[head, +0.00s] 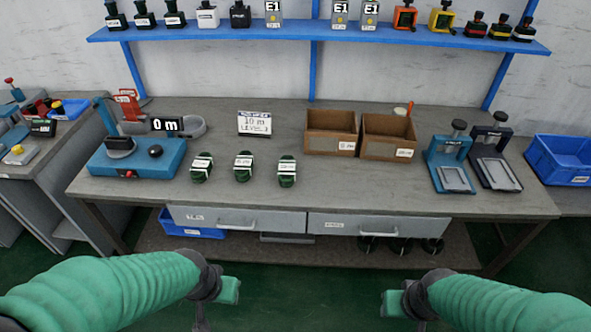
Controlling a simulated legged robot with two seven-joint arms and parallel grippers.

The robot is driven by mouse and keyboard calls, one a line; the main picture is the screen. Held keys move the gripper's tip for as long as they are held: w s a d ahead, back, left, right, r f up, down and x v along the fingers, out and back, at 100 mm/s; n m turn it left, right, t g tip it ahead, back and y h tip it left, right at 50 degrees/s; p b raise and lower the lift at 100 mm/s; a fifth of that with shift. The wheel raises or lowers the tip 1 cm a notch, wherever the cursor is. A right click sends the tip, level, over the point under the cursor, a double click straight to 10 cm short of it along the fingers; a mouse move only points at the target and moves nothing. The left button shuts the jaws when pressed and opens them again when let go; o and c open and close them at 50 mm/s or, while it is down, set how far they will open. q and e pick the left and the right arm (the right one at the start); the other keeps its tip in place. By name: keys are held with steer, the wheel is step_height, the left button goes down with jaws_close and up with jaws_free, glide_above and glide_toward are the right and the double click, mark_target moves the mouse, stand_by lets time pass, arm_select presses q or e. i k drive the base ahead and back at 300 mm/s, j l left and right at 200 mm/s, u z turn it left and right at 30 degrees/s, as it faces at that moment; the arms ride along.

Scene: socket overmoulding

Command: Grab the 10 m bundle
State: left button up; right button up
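Three dark green bundles with white labels lie in a row on the workbench: a left bundle (202,173), a middle bundle (243,173) and a right bundle (287,178). Their labels are too small to read, so I cannot tell which is the 10 m one. A white card (255,123) reading "10 m" stands behind them. My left gripper (221,300) and my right gripper (402,308) are low in front of the bench, apart from the bundles. Their fingers do not show clearly enough to tell open from shut.
A blue device (140,160) with a "0 m" display stands left of the bundles. Two brown boxes (331,132) and two clamp presses (452,165) stand to the right. A blue shelf (280,35) spans above. The bench front between bundles and presses is clear.

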mark_target(286, 175)
steer(key=i+j, duration=0.15)
steer(key=i, duration=0.35)
steer(key=i+j, duration=0.2)
steer(key=i, duration=0.35)
steer(key=i+j, duration=0.15)
steer(key=i, duration=0.35)
steer(key=u, duration=0.05)
